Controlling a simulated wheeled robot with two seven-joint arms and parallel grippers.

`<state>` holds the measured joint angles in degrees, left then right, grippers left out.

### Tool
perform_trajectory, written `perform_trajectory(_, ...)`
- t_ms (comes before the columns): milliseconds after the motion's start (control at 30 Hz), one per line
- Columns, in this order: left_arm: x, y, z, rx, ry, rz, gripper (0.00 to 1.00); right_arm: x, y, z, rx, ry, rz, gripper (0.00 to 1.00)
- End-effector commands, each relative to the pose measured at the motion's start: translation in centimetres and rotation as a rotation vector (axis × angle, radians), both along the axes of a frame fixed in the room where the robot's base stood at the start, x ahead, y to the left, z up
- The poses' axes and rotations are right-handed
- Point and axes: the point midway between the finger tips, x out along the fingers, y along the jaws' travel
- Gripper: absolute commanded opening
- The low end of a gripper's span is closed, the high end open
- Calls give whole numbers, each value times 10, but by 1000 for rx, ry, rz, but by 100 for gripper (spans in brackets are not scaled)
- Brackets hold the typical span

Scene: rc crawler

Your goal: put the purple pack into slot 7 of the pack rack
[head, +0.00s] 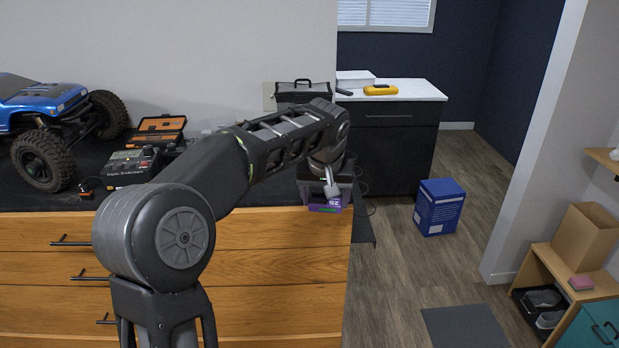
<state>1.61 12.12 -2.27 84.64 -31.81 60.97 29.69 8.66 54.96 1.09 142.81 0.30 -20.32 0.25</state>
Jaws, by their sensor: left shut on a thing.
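The purple pack (320,208) shows at the right front end of the dark bench top, just above the wooden drawers, with light lettering on its face. My left arm comes in from the left and reaches across to it. My left gripper (331,188) is shut on the purple pack, and the arm's wrist hides part of it. I cannot tell whether the pack touches anything beneath it. I cannot make out the pack rack or its slot numbers for sure; my forearm and wrist cover that corner of the bench. My right gripper is not in view.
A blue crawler truck (45,105), a charger (132,166) and an open orange-edged case (160,130) stand on the bench at left. A black bag (303,92) stands behind my forearm. A blue box (439,207) stands on the floor, right of the bench.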

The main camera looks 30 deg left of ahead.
Motion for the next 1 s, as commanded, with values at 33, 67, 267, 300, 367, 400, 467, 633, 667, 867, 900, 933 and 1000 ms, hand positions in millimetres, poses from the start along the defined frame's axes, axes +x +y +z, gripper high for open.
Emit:
perform_trajectory(33,0,-10,-11,0,4,-29,27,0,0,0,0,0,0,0)
perform_trajectory(67,1,-16,-17,0,3,-44,27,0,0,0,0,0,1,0)
perform_trajectory(267,-4,-64,-67,0,5,-176,27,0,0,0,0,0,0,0)
perform_trajectory(300,-7,-76,-79,2,4,-209,27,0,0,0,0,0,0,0)
perform_trajectory(367,-14,-95,-97,2,5,-261,27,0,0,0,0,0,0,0)
perform_trajectory(400,-20,-109,-110,2,5,-298,27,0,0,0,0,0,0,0)
perform_trajectory(467,-29,-128,-128,3,5,-353,27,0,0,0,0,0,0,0)
perform_trajectory(633,-51,-164,-158,-4,1,-453,27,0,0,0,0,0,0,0)
perform_trajectory(667,-53,-167,-160,-4,0,-461,27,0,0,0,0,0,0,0)
perform_trajectory(867,-57,-172,-165,-6,-2,-477,27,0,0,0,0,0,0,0)
perform_trajectory(900,-57,-172,-164,-6,-1,-477,27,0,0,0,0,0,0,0)
perform_trajectory(933,-57,-172,-164,-6,-1,-477,27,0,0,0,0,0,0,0)
perform_trajectory(1000,-57,-172,-164,-6,-1,-476,27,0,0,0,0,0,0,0)
